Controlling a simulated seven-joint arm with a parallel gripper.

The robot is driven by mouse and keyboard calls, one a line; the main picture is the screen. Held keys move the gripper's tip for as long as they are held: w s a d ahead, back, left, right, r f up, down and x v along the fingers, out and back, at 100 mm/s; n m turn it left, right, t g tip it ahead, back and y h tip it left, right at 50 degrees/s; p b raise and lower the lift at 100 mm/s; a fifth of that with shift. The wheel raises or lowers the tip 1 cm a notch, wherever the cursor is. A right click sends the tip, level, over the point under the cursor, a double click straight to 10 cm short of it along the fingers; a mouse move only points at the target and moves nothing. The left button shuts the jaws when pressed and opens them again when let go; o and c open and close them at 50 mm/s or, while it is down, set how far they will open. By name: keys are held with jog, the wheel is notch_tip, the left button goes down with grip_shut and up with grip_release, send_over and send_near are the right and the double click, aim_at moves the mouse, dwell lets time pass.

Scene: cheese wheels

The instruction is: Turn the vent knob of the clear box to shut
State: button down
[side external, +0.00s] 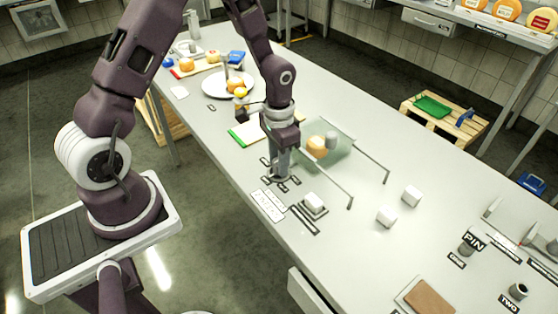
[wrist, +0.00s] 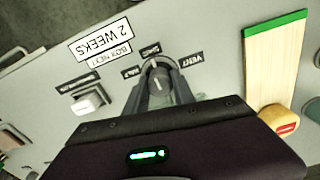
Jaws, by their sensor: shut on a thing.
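The clear box (side external: 340,158) stands near the middle of the table in the side view, with an orange cheese wheel and a grey piece inside. The vent knob (wrist: 158,77) is a grey round knob among small black labels, one reading VENT (wrist: 191,61), in the wrist view. My gripper (wrist: 162,84) points down and is shut on the knob, one finger on each side. In the side view my gripper (side external: 280,174) is low at the table, in front of the box, and hides the knob. The knob's exact setting is hard to read.
A white block on a base (side external: 314,203) sits right of my gripper. A green-edged board (side external: 246,132) lies to the left, with a plate (side external: 228,85) beyond it. A white "2 WEEKS" card (wrist: 106,40) lies near the knob.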

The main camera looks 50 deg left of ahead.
jog(key=shift+m, duration=0.5)
jog(key=c, duration=1.1)
grip_release()
jog(key=shift+o, duration=0.2)
notch_tip(320, 180, up, 7)
jog(key=shift+r, duration=0.2)
jog(key=s+d+r+n+t+y, duration=0.1)
jog(key=s+r+t, duration=0.1)
jog(key=s+r, duration=0.45)
jog(key=s+d+r+t, duration=0.1)
jog(key=s+d+r, duration=0.15)
jog(key=r, duration=0.65)
jog(key=s+d+r+n+t+h, duration=0.1)
jog(key=s+d+r+t, duration=0.1)
jog(key=s, duration=0.9)
jog(key=shift+r+t, duration=0.3)
jog(key=shift+r, duration=0.4)
